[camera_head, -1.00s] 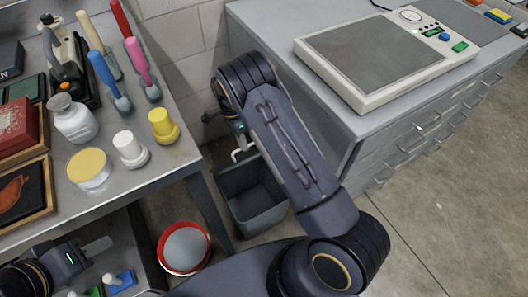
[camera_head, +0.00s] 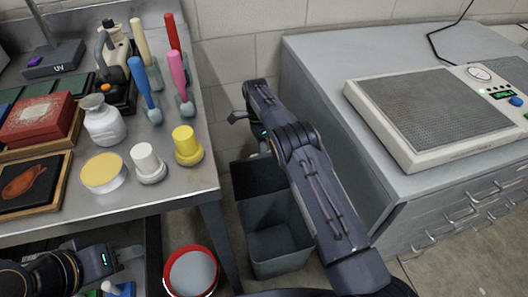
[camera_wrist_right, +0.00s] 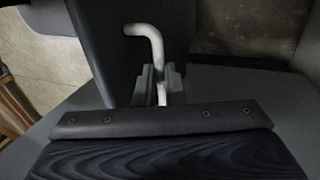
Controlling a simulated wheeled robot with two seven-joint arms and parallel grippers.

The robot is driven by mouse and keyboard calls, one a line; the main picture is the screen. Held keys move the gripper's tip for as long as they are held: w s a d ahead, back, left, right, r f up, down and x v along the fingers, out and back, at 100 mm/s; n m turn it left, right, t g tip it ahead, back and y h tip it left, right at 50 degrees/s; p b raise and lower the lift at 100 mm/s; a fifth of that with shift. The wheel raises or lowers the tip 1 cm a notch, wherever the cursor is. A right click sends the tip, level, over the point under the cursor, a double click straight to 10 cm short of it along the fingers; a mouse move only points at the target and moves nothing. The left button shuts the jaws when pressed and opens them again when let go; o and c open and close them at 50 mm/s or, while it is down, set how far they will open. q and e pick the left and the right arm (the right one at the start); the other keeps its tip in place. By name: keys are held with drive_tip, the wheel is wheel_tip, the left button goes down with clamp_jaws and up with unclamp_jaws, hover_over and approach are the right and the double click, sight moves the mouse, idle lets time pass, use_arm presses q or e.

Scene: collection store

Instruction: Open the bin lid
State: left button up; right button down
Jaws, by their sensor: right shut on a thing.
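The grey bin (camera_head: 278,250) stands on the floor between the bench and the drawer cabinet, and I can see down into it. A dark panel, which looks like its lid (camera_head: 257,180), stands raised at the back of the bin. In the right wrist view, my right gripper (camera_wrist_right: 158,88) is shut on a white bent handle (camera_wrist_right: 147,32) beside a dark grey panel. In the head view, my right arm hides most of that gripper and the handle. My left gripper (camera_head: 128,252) is low at the left, by the bench's lower shelf; its finger gap is unclear.
A red-rimmed bucket (camera_head: 190,272) stands left of the bin. The bench (camera_head: 120,205) carries jars, brushes and boxes. The drawer cabinet (camera_head: 330,150) at right holds a flat device (camera_head: 430,110). The wall (camera_head: 240,60) is close behind the bin.

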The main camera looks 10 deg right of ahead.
drive_tip(key=shift+s+d+f, duration=0.1)
drive_tip(key=shift+s+f, duration=0.1)
drive_tip(key=shift+f, duration=0.4)
drive_tip(key=c, duration=1.5)
unclamp_jaws()
drive_tip(key=shift+w, duration=0.1)
wheel_tip(320, 180, up, 4)
drive_tip(key=shift+p, duration=0.45)
drive_tip(key=s+r, duration=0.2)
drive_tip(key=s+a+r+p, duration=0.1)
drive_tip(key=s+r, duration=0.1)
drive_tip(key=r, duration=0.1)
drive_tip(key=shift+s, duration=0.15)
drive_tip(key=s+a+r, duration=0.2)
drive_tip(key=s+r, duration=0.2)
drive_tip(key=s, duration=0.5)
drive_tip(key=shift+s+r+p, duration=0.15)
drive_tip(key=shift+s+p, duration=0.1)
drive_tip(key=shift+p, duration=0.15)
